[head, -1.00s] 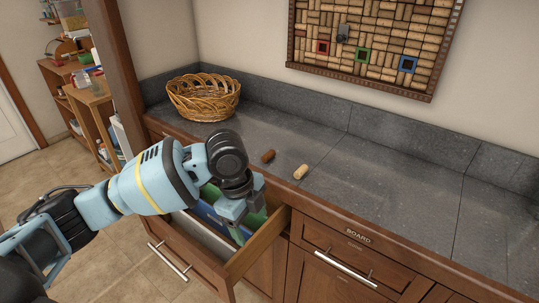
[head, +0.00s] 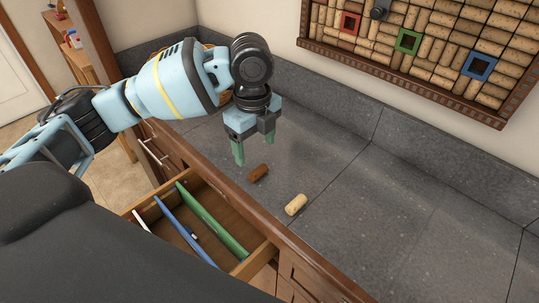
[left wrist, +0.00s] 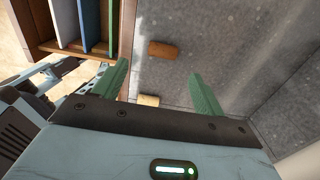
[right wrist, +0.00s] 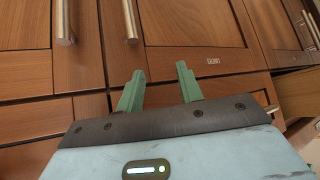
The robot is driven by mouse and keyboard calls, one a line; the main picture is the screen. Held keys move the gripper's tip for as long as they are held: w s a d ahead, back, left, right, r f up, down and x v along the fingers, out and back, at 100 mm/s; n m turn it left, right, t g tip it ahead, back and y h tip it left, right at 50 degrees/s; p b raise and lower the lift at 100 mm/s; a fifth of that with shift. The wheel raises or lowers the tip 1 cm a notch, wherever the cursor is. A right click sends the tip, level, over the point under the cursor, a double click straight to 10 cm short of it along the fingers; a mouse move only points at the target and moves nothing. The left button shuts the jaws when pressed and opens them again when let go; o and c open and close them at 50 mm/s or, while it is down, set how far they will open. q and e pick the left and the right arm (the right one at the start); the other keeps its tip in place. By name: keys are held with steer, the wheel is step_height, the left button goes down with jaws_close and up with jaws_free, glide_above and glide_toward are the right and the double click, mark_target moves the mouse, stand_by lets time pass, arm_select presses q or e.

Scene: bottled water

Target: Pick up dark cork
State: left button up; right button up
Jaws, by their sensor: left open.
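The dark cork (head: 258,173) lies on the grey counter near its front edge. It also shows in the left wrist view (left wrist: 163,49), beyond the fingertips. A light cork (head: 296,205) lies to its right in the head view and also shows in the left wrist view (left wrist: 148,100). My left gripper (head: 254,148) is open and empty, pointing down above the counter just behind the dark cork and apart from it. My right gripper (right wrist: 160,70) is open and empty in front of the wooden cabinet fronts; it is out of the head view.
An open drawer (head: 259,260) holding blue, green and white pieces juts out below the counter. A wicker basket (head: 208,46) is mostly hidden behind my left arm. A cork board (head: 432,65) hangs on the wall. The counter's right side is clear.

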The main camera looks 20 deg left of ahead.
mark_target(258, 170)
arm_select(q)
steer(key=shift+f, duration=0.1)
steer(key=shift+w+f, duration=0.2)
steer(key=shift+f, duration=3.7)
steer(key=c, duration=1.1)
